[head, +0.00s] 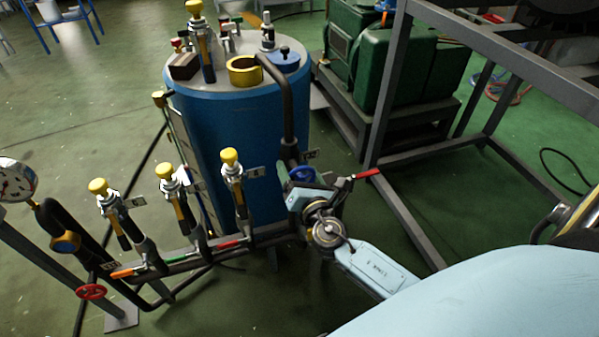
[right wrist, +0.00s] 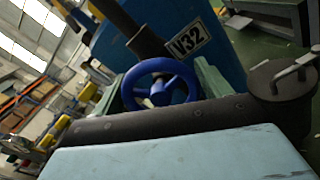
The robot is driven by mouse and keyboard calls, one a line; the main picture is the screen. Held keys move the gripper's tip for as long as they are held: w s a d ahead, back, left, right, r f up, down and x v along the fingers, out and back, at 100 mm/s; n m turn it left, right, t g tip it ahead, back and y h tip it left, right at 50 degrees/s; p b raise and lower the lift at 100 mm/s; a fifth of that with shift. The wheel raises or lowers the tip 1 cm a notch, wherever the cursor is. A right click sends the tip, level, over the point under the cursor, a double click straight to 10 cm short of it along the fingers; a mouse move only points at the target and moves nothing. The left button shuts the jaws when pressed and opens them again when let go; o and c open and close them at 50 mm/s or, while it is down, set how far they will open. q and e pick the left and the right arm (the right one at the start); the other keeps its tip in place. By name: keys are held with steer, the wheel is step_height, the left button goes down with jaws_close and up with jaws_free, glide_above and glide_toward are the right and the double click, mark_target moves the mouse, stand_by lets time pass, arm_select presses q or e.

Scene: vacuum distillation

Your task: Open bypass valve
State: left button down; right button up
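A blue handwheel valve (head: 302,174) sits on the pipework at the front right of the blue tank. In the right wrist view the blue wheel (right wrist: 160,85) faces me, with a V32 label (right wrist: 187,41) behind it. Which valve is the bypass valve is not marked in view. My right gripper (head: 308,184) is at this wheel. In the right wrist view my right gripper (right wrist: 161,82) has one finger on each side of the wheel, apart, with narrow gaps to its rim. My left gripper is not in view.
A blue tank (head: 235,130) stands behind the valve. A pipe manifold with yellow-knobbed valves (head: 232,180), a red handwheel (head: 91,292) and a gauge (head: 16,181) runs left. A red lever (head: 367,173) is close right of my gripper. A grey frame (head: 400,215) stands further right.

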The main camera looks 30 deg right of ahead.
steer(key=o, duration=0.3)
steer(key=v, duration=1.3)
steer(key=shift+s, duration=0.25)
